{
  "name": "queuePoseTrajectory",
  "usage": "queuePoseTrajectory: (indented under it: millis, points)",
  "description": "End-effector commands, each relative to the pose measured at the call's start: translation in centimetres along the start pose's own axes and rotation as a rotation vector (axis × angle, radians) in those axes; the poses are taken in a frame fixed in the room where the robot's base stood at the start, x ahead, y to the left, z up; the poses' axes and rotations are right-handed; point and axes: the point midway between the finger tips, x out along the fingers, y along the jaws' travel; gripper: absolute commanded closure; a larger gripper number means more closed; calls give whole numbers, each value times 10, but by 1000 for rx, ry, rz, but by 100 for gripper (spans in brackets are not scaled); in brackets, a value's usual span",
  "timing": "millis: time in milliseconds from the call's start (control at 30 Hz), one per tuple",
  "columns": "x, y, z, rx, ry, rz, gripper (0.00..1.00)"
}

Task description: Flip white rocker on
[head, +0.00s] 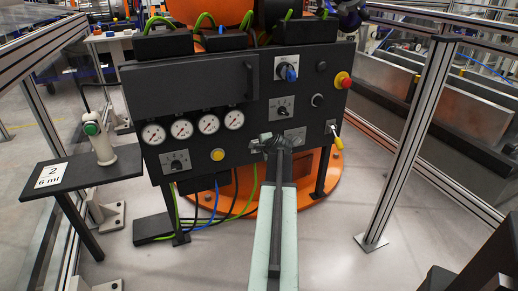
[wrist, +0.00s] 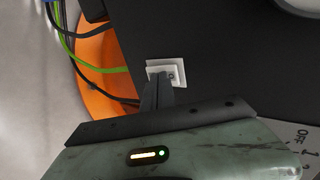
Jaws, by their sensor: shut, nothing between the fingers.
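The white rocker (wrist: 172,75) sits in a small white square frame on the dark panel, near the panel's edge in the wrist view. A small dark mark shows on its face. My gripper (wrist: 160,88) is shut and empty, its dark fingertips right at the lower side of the rocker. They overlap its frame in the picture, and I cannot tell whether they touch it. In the head view my gripper (head: 272,141) is in front of the lower middle of the control panel (head: 190,85). I cannot make out the rocker there; the arm covers that part.
Gauges (head: 208,123), a yellow button (head: 217,155), a blue knob (head: 291,74), a red emergency button (head: 342,80) and a yellow-tipped lever (head: 336,138) surround the area. Cables (wrist: 100,69) hang beyond the panel edge.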

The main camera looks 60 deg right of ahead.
Motion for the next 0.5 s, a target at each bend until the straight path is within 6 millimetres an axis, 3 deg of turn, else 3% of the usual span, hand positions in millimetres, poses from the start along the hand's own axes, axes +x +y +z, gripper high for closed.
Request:
queuePoseTrajectory:
  millis: [233, 500]
  points:
    - [-33, 11, 10, -1, -1, -1, 100]
    - [-103, 2, 7, 1, 1, 0, 100]
